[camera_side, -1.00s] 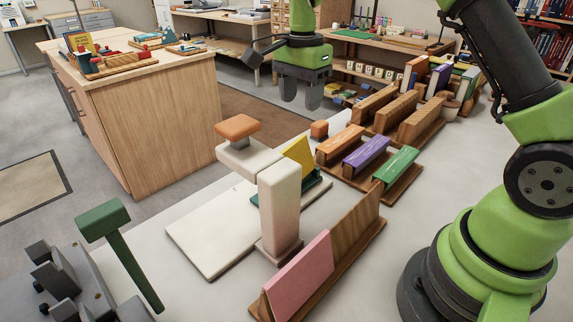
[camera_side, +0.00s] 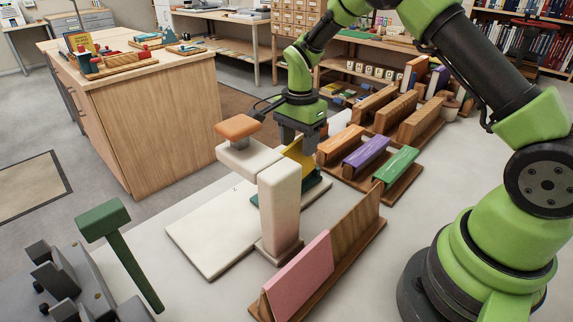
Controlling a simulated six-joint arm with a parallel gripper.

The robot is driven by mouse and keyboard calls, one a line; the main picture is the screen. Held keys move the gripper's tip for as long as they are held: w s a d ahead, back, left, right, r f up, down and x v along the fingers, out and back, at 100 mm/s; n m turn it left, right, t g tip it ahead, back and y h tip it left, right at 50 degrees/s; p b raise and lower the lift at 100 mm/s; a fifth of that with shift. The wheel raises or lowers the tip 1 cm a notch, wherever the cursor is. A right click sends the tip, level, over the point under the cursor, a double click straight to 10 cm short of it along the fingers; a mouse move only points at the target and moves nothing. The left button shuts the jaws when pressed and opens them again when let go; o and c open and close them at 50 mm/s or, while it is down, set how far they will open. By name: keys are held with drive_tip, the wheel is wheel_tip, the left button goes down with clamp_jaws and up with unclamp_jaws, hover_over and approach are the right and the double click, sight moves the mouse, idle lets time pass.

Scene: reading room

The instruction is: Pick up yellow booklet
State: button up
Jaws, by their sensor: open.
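The yellow booklet (camera_side: 302,156) stands tilted on a teal holder (camera_side: 314,184) behind the white post of a press-like device. My gripper (camera_side: 294,146) points down right at the booklet's upper part, with its fingers around or just beside it. The jaws are open. The far finger is partly hidden, so I cannot tell whether either finger touches the booklet. The lower left of the booklet is hidden by the white post.
The white stapler-like device (camera_side: 279,205) with an orange pad (camera_side: 238,127) stands close in front of my gripper. A wooden rack with orange, purple (camera_side: 366,153) and green (camera_side: 396,167) booklets is to the right. A pink booklet (camera_side: 302,277) leans in front.

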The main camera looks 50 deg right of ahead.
clamp_jaws()
drive_tip(key=shift+r, duration=0.1)
wheel_tip(320, 180, up, 17)
drive_tip(key=shift+y, duration=0.9)
drive_tip(key=f, duration=1)
drive_tip(key=shift+s+d+f, duration=0.1)
drive_tip(key=shift+d+f, duration=0.15)
drive_tip(key=shift+d, duration=0.05)
